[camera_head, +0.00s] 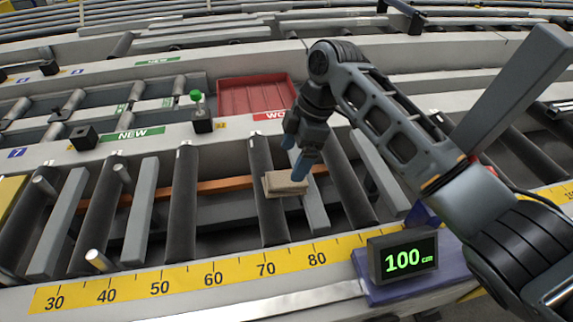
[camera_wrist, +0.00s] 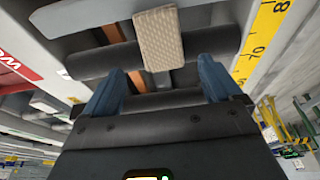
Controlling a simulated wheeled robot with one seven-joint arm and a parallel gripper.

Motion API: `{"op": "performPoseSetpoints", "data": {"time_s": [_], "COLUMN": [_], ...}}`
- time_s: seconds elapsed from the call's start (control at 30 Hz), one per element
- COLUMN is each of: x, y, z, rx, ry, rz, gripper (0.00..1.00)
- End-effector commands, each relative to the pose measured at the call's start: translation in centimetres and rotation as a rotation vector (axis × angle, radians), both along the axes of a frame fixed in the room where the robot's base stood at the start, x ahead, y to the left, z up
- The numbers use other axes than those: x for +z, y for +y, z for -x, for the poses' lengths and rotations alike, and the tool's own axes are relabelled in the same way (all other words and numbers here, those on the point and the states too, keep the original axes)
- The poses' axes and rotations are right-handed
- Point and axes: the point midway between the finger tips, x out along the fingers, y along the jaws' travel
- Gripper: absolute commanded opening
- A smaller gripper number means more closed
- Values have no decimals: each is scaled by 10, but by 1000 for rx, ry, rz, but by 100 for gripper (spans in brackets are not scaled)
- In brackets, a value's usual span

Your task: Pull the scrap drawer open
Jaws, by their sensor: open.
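No scrap drawer can be made out in either view. My gripper (camera_head: 300,158) is over the rollers in the head view, its blue fingers pointing down beside a beige block (camera_head: 286,183). In the wrist view my gripper (camera_wrist: 160,75) has its two blue fingers wide apart with nothing held between them. The beige block (camera_wrist: 158,38) shows there with a woven-looking face, ahead of the gap between the fingers. It lies across a dark roller and a grey slat. Whether a finger touches it I cannot tell.
A red tray (camera_head: 256,96) sits behind the rollers, its label partly hidden by my arm. A green-knobbed post (camera_head: 196,110) stands left of it. Gaps lie between the rollers.

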Motion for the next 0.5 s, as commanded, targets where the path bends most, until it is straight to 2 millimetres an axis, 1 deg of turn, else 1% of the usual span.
{"op": "performPoseSetpoints", "data": {"time_s": [0.23,0.43,0.5], "x": [-21,-30,-36], "y": [5,8,9], "z": [2,3,4], "rx": [1,1,1], "ry": [0,0,0], "rz": [1,0,0], "gripper": [92,92,92]}}
